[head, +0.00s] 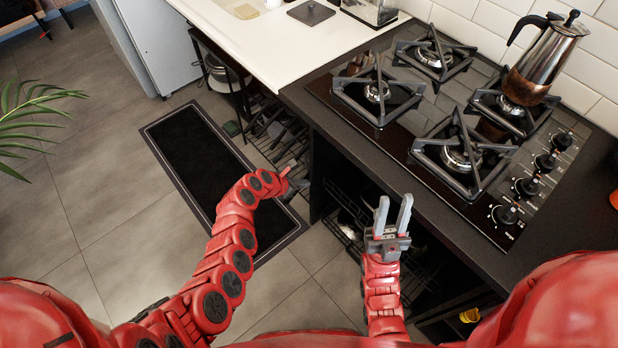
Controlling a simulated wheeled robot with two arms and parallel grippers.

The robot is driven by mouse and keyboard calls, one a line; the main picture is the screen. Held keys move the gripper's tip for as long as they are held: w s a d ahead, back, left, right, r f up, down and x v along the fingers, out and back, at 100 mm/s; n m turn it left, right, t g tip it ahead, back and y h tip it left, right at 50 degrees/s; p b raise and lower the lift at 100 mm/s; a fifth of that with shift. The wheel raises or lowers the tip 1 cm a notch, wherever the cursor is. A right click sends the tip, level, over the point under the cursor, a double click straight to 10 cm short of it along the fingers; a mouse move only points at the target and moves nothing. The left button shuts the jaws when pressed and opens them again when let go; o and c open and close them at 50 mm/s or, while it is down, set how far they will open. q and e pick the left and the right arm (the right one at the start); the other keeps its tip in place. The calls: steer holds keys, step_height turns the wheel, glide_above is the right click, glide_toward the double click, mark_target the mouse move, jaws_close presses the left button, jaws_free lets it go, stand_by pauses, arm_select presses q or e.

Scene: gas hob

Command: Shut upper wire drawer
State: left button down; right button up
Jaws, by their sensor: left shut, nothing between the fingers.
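A dark wire drawer (336,190) shows inside the open black cabinet under the hob, with some pale and dark items in it. More dark wirework shows lower down to the right, partly hidden by my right gripper. I cannot tell clearly how far each wire drawer is pulled out. My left gripper (292,178) is shut and empty, to the left of the cabinet opening. My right gripper (394,205) is in front of the cabinet, its two grey fingers pointing up and apart, with nothing between them.
The black counter carries a gas hob (440,125) with a moka pot (541,62) on a rear burner. A wire rack (278,130) stands under the white counter (270,45). A dark mat (205,165) lies on the tiled floor. A plant (30,120) is at left.

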arm_select(q)
steer(key=shift+p+v, duration=0.4)
steer(key=shift+v, duration=2.55)
steer(key=shift+a+f, duration=0.1)
steer(key=shift+a, duration=0.05)
